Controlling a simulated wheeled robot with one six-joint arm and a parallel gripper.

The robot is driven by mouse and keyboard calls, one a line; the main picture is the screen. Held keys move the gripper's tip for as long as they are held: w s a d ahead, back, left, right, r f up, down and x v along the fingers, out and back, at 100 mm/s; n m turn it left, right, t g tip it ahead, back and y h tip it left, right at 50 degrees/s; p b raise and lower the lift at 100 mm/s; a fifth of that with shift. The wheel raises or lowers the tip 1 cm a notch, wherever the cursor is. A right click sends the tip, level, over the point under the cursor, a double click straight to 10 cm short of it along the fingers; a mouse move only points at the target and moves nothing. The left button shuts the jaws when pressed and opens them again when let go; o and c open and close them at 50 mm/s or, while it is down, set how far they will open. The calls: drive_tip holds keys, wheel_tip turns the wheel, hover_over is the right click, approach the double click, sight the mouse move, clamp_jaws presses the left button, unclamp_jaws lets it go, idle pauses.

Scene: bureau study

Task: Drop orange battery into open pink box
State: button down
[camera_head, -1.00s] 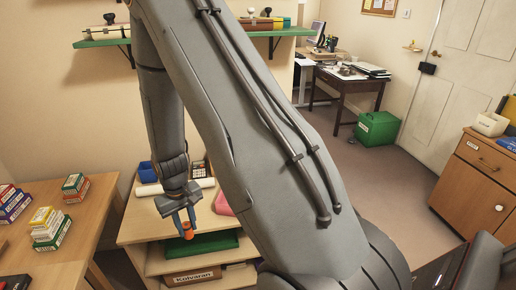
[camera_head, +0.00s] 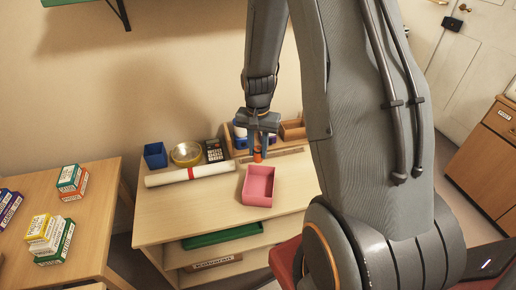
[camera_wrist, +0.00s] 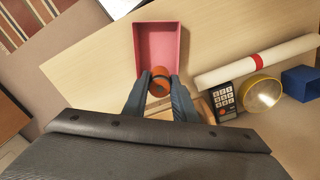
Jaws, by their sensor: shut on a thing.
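The orange battery (camera_head: 257,154) is held between the fingers of my gripper (camera_head: 257,146), above the desk. It also shows in the wrist view (camera_wrist: 159,80) between the two fingertips (camera_wrist: 160,90). The open pink box (camera_head: 258,197) stands on the light wooden desk, with its inside empty. In the head view the battery is just behind the box's far edge. In the wrist view the pink box (camera_wrist: 141,48) lies beyond the fingertips, and the battery overlaps its near edge. The height of the battery above the box is hard to tell.
Small cartons (camera_head: 72,183) sit on the left table. The desk in front of the box is clear.

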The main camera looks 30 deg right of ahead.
sight(259, 161)
drive_tip(key=shift+d, duration=0.25)
wheel_tip(259, 161, down, 6)
drive_tip(key=b, duration=0.5)
drive_tip(key=shift+a, duration=0.1)
drive_tip(key=shift+r, duration=0.1)
drive_tip(key=c, duration=1.4)
unclamp_jaws()
drive_tip(key=shift+o, duration=0.2)
drive_tip(key=shift+r+b, duration=0.35)
drive_tip(key=shift+r, duration=3.55)
